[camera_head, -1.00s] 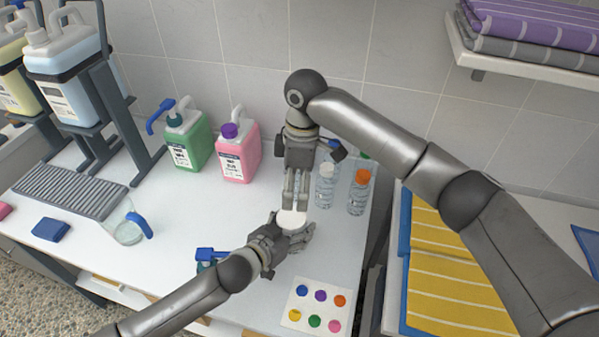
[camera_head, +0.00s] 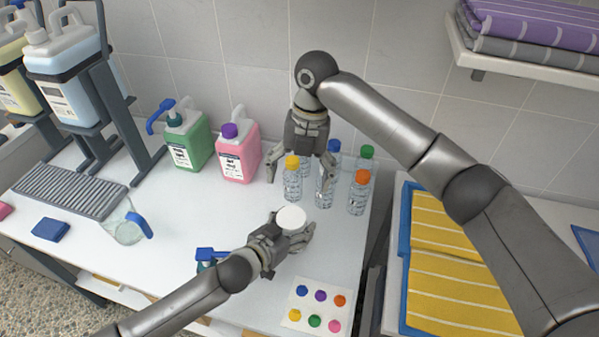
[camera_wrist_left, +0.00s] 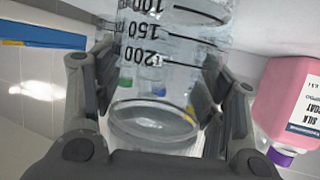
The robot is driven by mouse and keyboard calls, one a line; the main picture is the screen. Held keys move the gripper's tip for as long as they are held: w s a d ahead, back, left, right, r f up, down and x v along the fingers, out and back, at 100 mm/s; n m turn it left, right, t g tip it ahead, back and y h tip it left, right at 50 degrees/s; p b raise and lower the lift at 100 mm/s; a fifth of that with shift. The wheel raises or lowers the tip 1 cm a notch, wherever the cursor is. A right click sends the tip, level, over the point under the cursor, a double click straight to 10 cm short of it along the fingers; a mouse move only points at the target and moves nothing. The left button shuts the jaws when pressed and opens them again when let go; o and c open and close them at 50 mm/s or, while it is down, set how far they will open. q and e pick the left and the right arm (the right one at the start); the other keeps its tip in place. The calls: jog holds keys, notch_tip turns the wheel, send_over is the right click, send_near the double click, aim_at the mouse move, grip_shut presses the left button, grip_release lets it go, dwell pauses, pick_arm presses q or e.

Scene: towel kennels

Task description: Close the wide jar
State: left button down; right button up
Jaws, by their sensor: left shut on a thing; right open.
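The wide jar shows a flat white round top (camera_head: 291,218) in the head view, upright on the white counter. My left gripper (camera_head: 292,232) is shut around the jar from the front left. In the left wrist view, a clear body with black volume marks (camera_wrist_left: 165,55) stands between the fingers of my left gripper (camera_wrist_left: 155,105). The white top appears to cover the mouth; how tightly it sits cannot be told. My right gripper (camera_head: 300,176) is open above and behind the jar, apart from it, with no object visibly held.
Bottles with yellow (camera_head: 292,182), orange (camera_head: 359,192), green (camera_head: 367,153) and blue caps stand close around my right gripper. Pink (camera_head: 238,155) and green (camera_head: 188,140) jugs stand behind left. A color-dot card (camera_head: 316,308) lies in front.

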aim_at(292, 217)
jog(key=shift+r+n, duration=0.15)
jog(key=shift+n, duration=0.85)
jog(key=f, duration=0.4)
jog(key=a+f, duration=0.1)
jog(key=f, duration=0.3)
jog(key=s+f, duration=0.1)
jog(key=f, duration=0.3)
jog(key=shift+a, duration=0.3)
jog(key=shift+r, duration=0.1)
jog(key=c, duration=1.3)
jog(key=shift+o, duration=0.2)
jog(key=shift+s+m, duration=0.15)
jog(key=shift+m, duration=1.55)
